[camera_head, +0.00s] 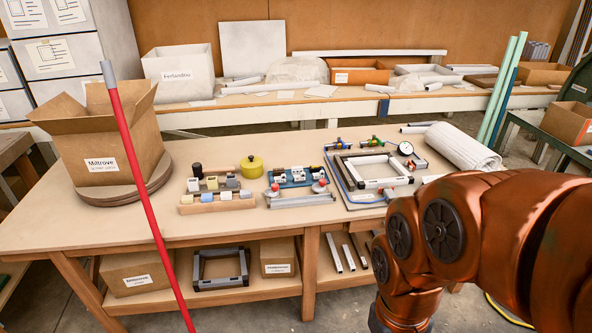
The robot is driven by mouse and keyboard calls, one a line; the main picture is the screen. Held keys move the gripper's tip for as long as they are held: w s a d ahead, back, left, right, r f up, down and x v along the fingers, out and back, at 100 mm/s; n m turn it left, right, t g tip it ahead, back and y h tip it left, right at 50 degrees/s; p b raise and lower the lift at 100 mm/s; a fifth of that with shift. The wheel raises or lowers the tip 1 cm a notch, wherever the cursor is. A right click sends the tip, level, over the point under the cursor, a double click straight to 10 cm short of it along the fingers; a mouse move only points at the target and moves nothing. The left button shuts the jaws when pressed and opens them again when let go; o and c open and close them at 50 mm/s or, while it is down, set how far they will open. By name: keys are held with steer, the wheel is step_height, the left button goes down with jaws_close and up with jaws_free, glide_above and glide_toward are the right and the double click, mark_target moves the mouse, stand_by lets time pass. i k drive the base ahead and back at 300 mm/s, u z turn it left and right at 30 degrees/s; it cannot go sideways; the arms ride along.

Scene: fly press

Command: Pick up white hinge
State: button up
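Several small white and dark fittings (300,174) sit on a blue tray (326,181) in the middle of the workbench. They look like hinge parts, but they are too small for me to tell which one is the white hinge. Small white, yellow and grey blocks stand in a wooden rack (218,206) left of the tray. My copper-coloured arm fills the right side and bends down in front of the bench. My gripper is not in view, so its opening and any contents are hidden.
The bench (125,222) also holds an open Miltrove carton (98,164), a yellow round container (252,166), a metal rail with red knobs, a grey frame (375,183) and a white roll (462,147). A red pole (140,177) stands before the bench's left part. The front-left benchtop is clear.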

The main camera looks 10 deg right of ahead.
mark_target(297, 169)
steer(key=u, duration=0.5)
steer(key=k, duration=0.55)
steer(key=z, duration=0.35)
steer(key=i, duration=0.8)
steer(key=z, duration=0.45)
steer(key=i, duration=0.85)
steer(key=u, duration=0.95)
steer(key=i, duration=0.6)
steer(key=u, duration=0.7)
